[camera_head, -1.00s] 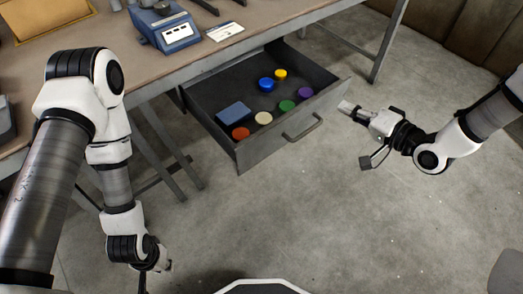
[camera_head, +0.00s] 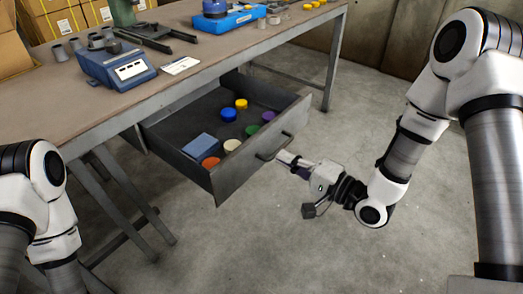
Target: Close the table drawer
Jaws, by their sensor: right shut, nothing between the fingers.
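The grey table drawer (camera_head: 240,165) is pulled out from under the brown-topped table (camera_head: 60,110). Its bar handle (camera_head: 274,147) is on the front panel. Several coloured round caps, including a blue one (camera_head: 229,114) and an orange one (camera_head: 210,162), lie inside with a blue box (camera_head: 201,146). My right gripper (camera_head: 288,158) is shut and empty, its tip close to the drawer front just below and right of the handle. I cannot tell if it touches. My left arm shows at the lower left, but its gripper is out of view.
On the table stand a blue scale (camera_head: 117,70), a white card (camera_head: 180,66), a blue device (camera_head: 228,18) and several small grey cups (camera_head: 75,45). Table legs (camera_head: 332,75) flank the drawer. The concrete floor (camera_head: 250,240) in front is clear.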

